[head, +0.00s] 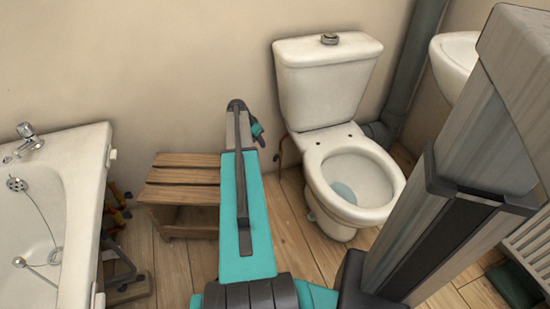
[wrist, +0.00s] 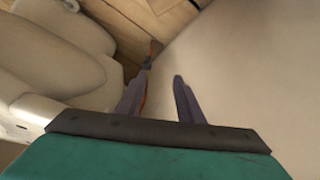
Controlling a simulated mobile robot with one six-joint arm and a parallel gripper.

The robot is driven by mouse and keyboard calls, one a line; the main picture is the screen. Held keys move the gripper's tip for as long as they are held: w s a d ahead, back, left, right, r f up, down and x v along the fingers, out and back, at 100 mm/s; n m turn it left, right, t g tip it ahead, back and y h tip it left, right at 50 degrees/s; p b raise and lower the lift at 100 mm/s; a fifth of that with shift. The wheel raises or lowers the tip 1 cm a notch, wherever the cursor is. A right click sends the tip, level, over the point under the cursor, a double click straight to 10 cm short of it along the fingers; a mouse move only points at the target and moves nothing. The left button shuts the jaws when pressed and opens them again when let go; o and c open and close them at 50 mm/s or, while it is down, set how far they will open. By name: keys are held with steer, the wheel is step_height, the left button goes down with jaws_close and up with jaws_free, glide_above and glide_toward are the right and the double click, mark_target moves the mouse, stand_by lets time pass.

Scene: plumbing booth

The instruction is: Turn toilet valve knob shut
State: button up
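The white toilet (head: 340,170) stands against the back wall with its cistern above. A thin copper-coloured pipe (head: 280,150) shows at its left side, low by the wall. My gripper (head: 259,134) is at the far end of my teal arm, left of the toilet in the head view and mostly hidden by the arm. In the wrist view, my gripper (wrist: 162,72) has its two dark fingers apart with nothing clearly between them. An orange-brown strip (wrist: 155,47) shows just beyond the left finger. I cannot make out the valve knob in either view.
A wooden step stool (head: 183,180) stands left of my arm. A bathtub (head: 85,190) is at the far left. A basin (head: 456,60) and a grey drainpipe (head: 405,80) are right of the toilet. Bare wooden floor (head: 300,235) lies before the toilet.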

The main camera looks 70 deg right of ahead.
mark_target(275, 158)
steer(key=shift+m, duration=0.4)
steer(key=s, duration=0.1)
steer(key=s+d, duration=0.1)
steer(key=s+f, duration=0.1)
steer(key=s, duration=0.1)
steer(key=shift+d, duration=0.15)
steer(key=shift+w, duration=0.15)
steer(key=shift+f, duration=0.15)
steer(key=b+x, duration=0.4)
steer(key=x, duration=0.9)
steer(key=shift+s+f, duration=0.2)
steer(key=shift+f, duration=0.1)
